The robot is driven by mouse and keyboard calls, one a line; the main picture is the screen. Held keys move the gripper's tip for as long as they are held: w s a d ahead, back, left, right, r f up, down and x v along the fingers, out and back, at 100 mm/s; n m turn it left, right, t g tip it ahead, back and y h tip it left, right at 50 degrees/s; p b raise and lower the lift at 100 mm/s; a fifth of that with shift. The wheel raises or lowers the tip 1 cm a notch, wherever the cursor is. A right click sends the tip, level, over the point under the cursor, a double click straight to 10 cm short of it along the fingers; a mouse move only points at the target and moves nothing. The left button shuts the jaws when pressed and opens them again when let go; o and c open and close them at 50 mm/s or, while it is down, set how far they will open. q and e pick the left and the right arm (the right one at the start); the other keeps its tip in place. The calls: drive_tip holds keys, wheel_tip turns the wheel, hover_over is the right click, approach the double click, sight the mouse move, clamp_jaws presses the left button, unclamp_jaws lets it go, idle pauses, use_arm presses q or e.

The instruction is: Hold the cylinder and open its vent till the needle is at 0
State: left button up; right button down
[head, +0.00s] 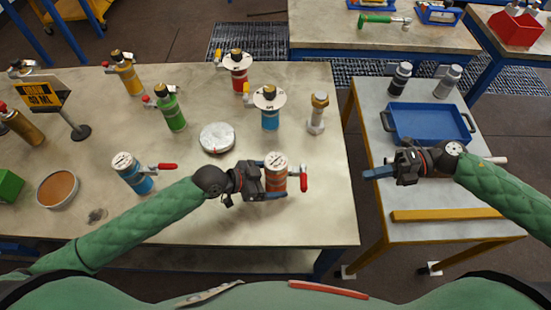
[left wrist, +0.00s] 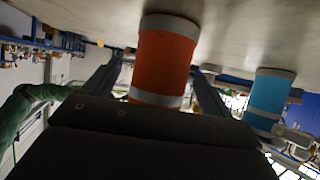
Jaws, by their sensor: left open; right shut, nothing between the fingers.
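An orange cylinder (head: 276,180) with a round white gauge on top and a red-handled vent lever (head: 304,178) on its right stands upright near the table's right front. My left gripper (head: 272,181) is open, with its fingers on either side of the cylinder. The left wrist view shows the orange body (left wrist: 163,58) between the two spread fingers (left wrist: 158,85). The gauge is too small to read its needle. My right gripper (head: 380,172) is shut and empty, over the left side of the side table, in front of the blue tray.
A blue cylinder (head: 133,174) with a red lever stands to the left. A silver round tin (head: 217,138) lies behind my left gripper. Several other vessels stand farther back. The side table holds a blue tray (head: 428,122) and a yellow bar (head: 444,215). A gap separates the tables.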

use_arm(q)
drive_tip(key=v, duration=1.2)
drive_tip(key=shift+f, duration=0.1)
